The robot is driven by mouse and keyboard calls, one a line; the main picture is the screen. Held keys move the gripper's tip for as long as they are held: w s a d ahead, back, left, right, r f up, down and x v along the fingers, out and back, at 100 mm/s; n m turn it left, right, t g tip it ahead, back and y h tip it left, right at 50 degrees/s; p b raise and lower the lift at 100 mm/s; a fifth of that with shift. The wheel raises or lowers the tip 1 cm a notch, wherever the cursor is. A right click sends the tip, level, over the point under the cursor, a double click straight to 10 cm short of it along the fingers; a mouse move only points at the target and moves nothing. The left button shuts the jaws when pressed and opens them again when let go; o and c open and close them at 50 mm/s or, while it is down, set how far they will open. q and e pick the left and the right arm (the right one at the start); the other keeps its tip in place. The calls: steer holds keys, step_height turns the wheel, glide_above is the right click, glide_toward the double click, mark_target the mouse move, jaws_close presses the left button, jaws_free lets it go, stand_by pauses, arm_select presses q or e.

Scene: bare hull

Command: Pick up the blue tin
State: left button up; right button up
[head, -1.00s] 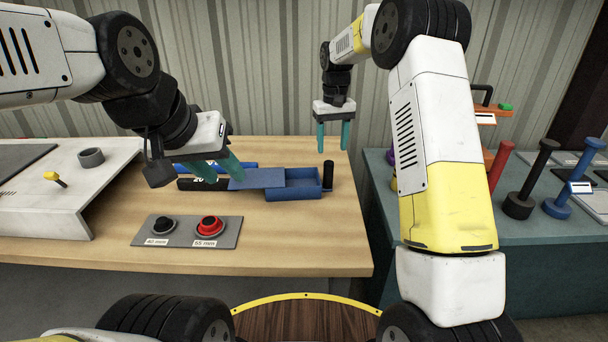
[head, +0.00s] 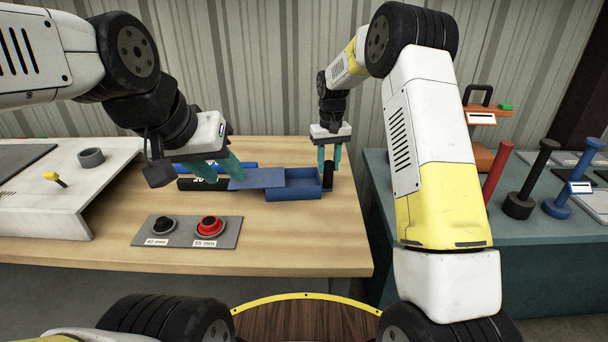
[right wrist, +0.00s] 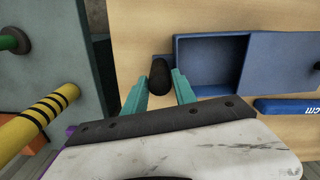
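The blue tin (head: 292,194) lies on the wooden bench, a shallow open box with a flat blue lid (head: 257,178) slid off towards the left. In the right wrist view the tin's hollow (right wrist: 205,68) is empty. An upright black grip (head: 328,174) stands at its right end. My right gripper (head: 329,170) is open, pointing down, with its teal fingers on either side of the black grip, which also shows in the right wrist view (right wrist: 157,72). My left gripper (head: 222,178) is at the lid's left end; its fingers look apart, but what lies between them is hidden.
A black bar (head: 188,184) and a blue bar (head: 245,165) lie beside the tin. A panel (head: 188,232) with a black and a red knob is in front. A grey console (head: 60,205) stands left. A green table (head: 470,225) with upright posts is right, across a gap.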

jaws_close()
steer(key=shift+r, duration=0.1)
stand_by(1.0)
